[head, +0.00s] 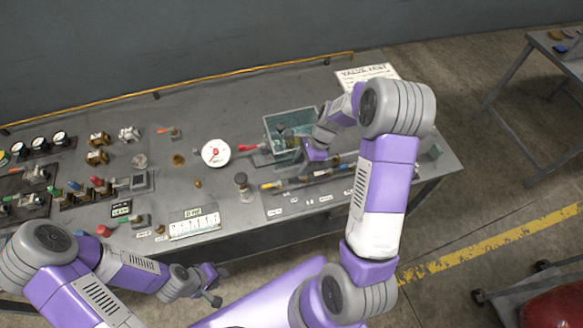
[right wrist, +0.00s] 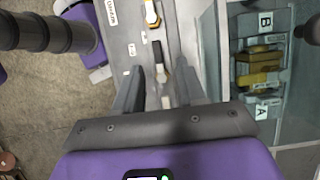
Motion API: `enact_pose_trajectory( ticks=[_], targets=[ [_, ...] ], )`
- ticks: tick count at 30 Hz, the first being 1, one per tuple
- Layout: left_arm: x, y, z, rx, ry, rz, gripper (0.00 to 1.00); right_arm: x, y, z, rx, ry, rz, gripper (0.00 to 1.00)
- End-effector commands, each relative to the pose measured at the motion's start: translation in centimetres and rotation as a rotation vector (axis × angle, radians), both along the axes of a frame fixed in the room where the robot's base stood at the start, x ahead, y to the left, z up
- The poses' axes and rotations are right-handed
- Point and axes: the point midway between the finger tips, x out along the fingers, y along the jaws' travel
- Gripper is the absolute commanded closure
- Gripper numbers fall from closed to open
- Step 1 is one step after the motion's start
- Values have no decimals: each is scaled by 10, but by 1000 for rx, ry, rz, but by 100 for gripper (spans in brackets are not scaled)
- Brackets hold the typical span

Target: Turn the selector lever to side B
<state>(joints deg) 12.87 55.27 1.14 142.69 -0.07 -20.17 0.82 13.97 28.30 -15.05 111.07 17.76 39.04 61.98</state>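In the right wrist view, a brass block (right wrist: 258,68) sits inside a clear-walled tank (right wrist: 212,60) between plates marked B (right wrist: 265,22) and A (right wrist: 262,112). I cannot clearly tell which part is the selector lever or which side it points to. The tank (head: 268,124) also shows in the head view. My right gripper (right wrist: 158,78) is beside the tank, above the bench, its fingers apart. A black-tipped part (right wrist: 157,52) shows between them, with no clear contact. My left gripper (head: 214,284) hangs empty off the bench's front edge, its fingers apart.
The bench (head: 220,115) carries a round white dial (head: 215,153), a red handle (head: 249,147) left of the tank, and a rod-like assembly (head: 285,183) in front of it. Gauges (head: 38,143) and small valves crowd the left. A second table (head: 545,45) stands far right.

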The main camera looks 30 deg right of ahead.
Motion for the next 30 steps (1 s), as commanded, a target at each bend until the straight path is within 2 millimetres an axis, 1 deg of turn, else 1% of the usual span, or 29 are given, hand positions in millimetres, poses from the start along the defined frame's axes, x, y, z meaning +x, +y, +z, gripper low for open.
enact_pose_trajectory(
  ticks=[1,3,9,13,21,23,24,29,30],
  targets=[
    [0,0,-2,0,1,0,60,-1,4,-10,2,6,1,60],
    [0,0,-3,0,1,0,60,1,8,-21,2,5,0,60],
    [0,0,-6,0,0,0,60,3,18,-46,2,2,1,60],
    [0,0,-6,0,0,0,60,5,21,-53,0,1,0,60],
    [0,0,-6,0,0,0,60,5,22,-54,0,0,0,60],
    [0,0,-6,0,0,0,60,5,22,-54,0,0,1,68],
    [0,0,-6,0,0,0,60,5,22,-54,0,0,1,74],
    [0,0,-6,0,0,0,60,5,22,-54,0,0,1,98],
    [0,0,-6,0,0,0,60,5,22,-54,0,0,1,100]
  ],
)
